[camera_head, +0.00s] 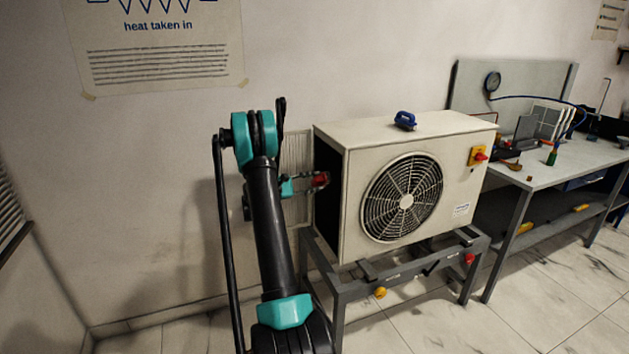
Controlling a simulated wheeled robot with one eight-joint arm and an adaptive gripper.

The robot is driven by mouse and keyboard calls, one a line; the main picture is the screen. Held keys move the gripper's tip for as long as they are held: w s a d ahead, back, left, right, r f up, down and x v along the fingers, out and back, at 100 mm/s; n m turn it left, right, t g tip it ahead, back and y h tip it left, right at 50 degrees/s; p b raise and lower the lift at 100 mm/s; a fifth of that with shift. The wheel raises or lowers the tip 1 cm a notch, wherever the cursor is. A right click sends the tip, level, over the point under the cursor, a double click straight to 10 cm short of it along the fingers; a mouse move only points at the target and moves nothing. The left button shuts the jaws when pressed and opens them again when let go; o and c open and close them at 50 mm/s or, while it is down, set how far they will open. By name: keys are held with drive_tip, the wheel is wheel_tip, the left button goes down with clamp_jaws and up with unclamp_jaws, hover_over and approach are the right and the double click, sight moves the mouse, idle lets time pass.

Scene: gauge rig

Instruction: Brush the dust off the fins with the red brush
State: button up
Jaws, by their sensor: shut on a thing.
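The cream outdoor unit (375,140) stands on a grey metal stand. Its left side is a dark opening (328,215), where the fins face my arm; single fins and dust on them are too small to tell. My gripper (309,182) is at this left side, shut on a small red thing (321,179), which looks like the red brush. The red piece is right in front of the dark side; I cannot tell whether it touches the fins. Its bristles are not clear.
A blue-handled tool (405,121) lies on top of the unit. A pale panel (296,150) stands behind my gripper by the wall. A grey workbench (590,165) with a gauge (492,82) and several tools is at right. The floor at lower right is clear.

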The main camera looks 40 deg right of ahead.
drive_tip(key=shift+w+d+f, duration=0.1)
drive_tip(key=shift+w+f, duration=0.25)
drive_tip(key=shift+f, duration=0.25)
drive_tip(key=shift+w+d+f, duration=0.15)
drive_tip(key=shift+w+f, duration=0.2)
drive_tip(key=shift+f, duration=0.3)
drive_tip(key=shift+w+d+f, duration=0.1)
drive_tip(key=shift+w+f, duration=0.25)
drive_tip(key=shift+f, duration=0.25)
drive_tip(key=shift+r, duration=5.8)
drive_tip(key=shift+a, duration=0.1)
drive_tip(key=shift+v, duration=2.9)
drive_tip(key=shift+a, duration=0.2)
drive_tip(key=v, duration=0.2)
drive_tip(key=shift+a, duration=0.3)
